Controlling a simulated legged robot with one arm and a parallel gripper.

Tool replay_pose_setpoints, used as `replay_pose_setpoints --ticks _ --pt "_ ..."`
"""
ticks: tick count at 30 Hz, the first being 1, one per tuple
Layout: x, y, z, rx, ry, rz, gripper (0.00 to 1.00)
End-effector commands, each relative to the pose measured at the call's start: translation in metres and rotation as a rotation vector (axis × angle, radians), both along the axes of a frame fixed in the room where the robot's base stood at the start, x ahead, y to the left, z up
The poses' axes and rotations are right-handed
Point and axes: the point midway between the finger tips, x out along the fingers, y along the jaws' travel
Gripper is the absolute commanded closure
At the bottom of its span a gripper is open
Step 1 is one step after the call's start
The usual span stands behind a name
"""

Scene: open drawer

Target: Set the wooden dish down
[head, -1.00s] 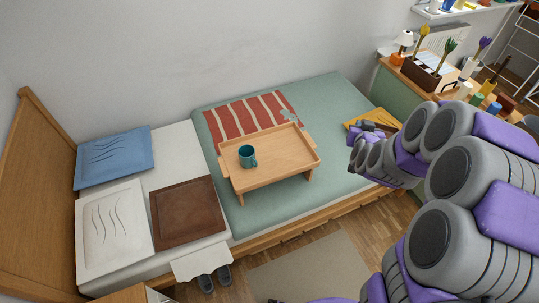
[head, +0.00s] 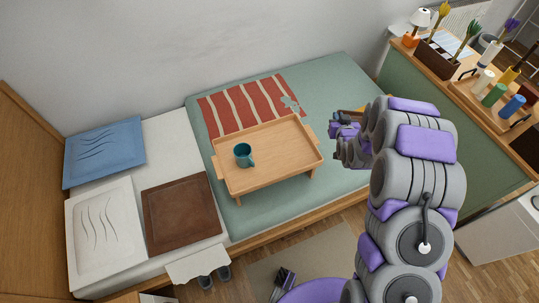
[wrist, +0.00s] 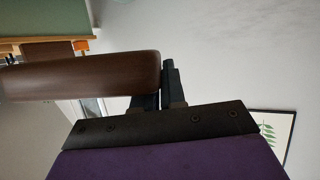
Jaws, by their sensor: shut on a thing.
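A dark brown wooden dish (wrist: 85,76) shows edge-on in the wrist view, reaching left from my gripper (wrist: 163,82). The black fingers are shut on its right end. In the head view my gripper (head: 338,128) is above the right part of the bed, to the right of the wooden bed tray (head: 275,163). Only a small brownish patch shows by the gripper there, and my arm hides most of what lies behind it.
The green bed cover (head: 330,78) has bare room behind and right of the tray. A striped red cloth (head: 245,105) lies behind it. Blue (head: 105,150), white (head: 105,232) and brown (head: 180,213) pillows lie at left. A green-sided cabinet (head: 440,105) with vases and bottles stands right.

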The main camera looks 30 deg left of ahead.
Motion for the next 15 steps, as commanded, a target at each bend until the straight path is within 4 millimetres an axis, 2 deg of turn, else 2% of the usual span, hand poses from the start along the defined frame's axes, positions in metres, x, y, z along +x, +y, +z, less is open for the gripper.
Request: replay_pose_setpoints --ticks 1,3,7,12,15 --pt "-0.008 0.031 -0.020 -0.008 0.000 0.059 1.00" --pt "-0.021 0.067 -0.044 -0.014 0.003 0.128 1.00" --pt "-0.048 0.125 -0.080 -0.015 -0.006 0.245 1.00" --pt "-0.082 0.170 -0.112 -0.012 -0.010 0.352 1.00" --pt "-0.095 0.182 -0.120 -0.007 -0.013 0.388 1.00"
